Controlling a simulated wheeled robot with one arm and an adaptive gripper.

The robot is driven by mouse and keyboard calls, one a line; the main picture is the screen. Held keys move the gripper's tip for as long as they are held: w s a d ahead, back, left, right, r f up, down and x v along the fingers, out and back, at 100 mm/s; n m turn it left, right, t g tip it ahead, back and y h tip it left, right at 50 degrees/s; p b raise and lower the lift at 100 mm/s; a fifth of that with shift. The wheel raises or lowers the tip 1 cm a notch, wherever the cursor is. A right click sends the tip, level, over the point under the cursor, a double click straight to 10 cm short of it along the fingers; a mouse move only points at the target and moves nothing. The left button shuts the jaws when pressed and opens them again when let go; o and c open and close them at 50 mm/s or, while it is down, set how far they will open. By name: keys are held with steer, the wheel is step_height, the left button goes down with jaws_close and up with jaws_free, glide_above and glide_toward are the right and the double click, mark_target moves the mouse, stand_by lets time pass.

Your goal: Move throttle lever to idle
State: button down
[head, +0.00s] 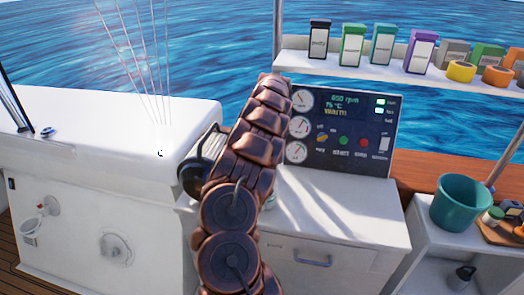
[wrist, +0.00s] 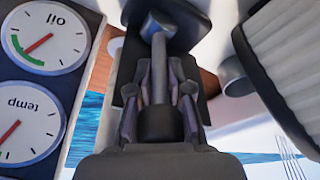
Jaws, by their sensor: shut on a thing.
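In the wrist view, the throttle lever (wrist: 160,80) is a grey rod with a rounded knob (wrist: 160,24) and a dark block behind it. My gripper (wrist: 169,90) is shut on the lever, with a finger on each side of the rod. The knob sticks out past the fingertips. In the head view, my arm hides the lever and the gripper.
The oil gauge (wrist: 45,37) and temp gauge (wrist: 25,122) are close on the left in the wrist view. A ribbed drum (wrist: 285,60) is close on the right. In the head view, a shelf (head: 310,63) of boxes, a teal bucket (head: 460,205) and a white cabinet (head: 325,255) surround the panel.

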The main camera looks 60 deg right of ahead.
steer(key=shift+s+d+r, duration=0.2)
steer(key=c, duration=1.4)
jaws_free()
steer(key=shift+o, duration=1.3)
steer(key=shift+a+f, duration=0.1)
